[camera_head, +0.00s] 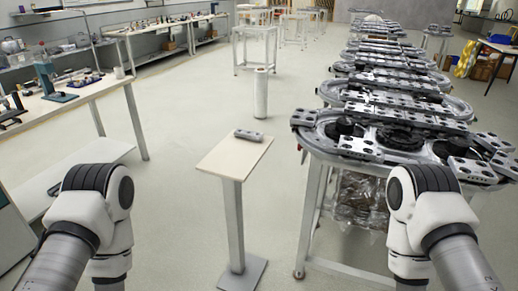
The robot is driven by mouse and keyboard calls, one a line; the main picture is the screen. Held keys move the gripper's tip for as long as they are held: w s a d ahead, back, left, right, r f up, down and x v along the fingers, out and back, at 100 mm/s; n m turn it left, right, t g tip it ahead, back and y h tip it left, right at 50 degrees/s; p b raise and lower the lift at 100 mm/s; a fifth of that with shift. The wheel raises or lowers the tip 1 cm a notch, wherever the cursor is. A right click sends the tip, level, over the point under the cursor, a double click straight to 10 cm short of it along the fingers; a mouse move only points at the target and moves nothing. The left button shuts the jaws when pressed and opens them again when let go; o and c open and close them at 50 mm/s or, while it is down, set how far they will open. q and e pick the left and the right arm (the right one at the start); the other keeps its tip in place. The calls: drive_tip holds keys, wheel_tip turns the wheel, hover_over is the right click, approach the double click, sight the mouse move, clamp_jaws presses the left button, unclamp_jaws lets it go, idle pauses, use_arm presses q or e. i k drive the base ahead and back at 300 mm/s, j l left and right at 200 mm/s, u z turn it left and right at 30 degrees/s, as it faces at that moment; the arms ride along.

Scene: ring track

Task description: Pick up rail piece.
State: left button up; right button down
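A small grey rail piece (249,135) lies flat near the far edge of a pale square pedestal top (226,165), in the middle of the view. Nothing touches the rail piece from above. White and black links of my left and right arms show at the lower left and lower right. Neither of my grippers is in view, so whether they are open or shut is hidden.
A ring track (392,138) with several grey rail blocks stands on a metal frame at the right, close to the pedestal. A white cylinder (261,93) stands behind the pedestal. A bench (70,95) with a bottle lines the left. The floor between is clear.

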sight(251, 136)
drive_tip(key=i+j+z, duration=0.1)
drive_tip(key=z, duration=0.35)
drive_tip(key=i+j+z, duration=0.1)
drive_tip(key=j+z, duration=0.15)
drive_tip(key=z, duration=0.25)
drive_tip(key=j+z, duration=0.2)
drive_tip(key=z, duration=0.25)
drive_tip(key=j+z, duration=0.25)
drive_tip(key=z, duration=0.2)
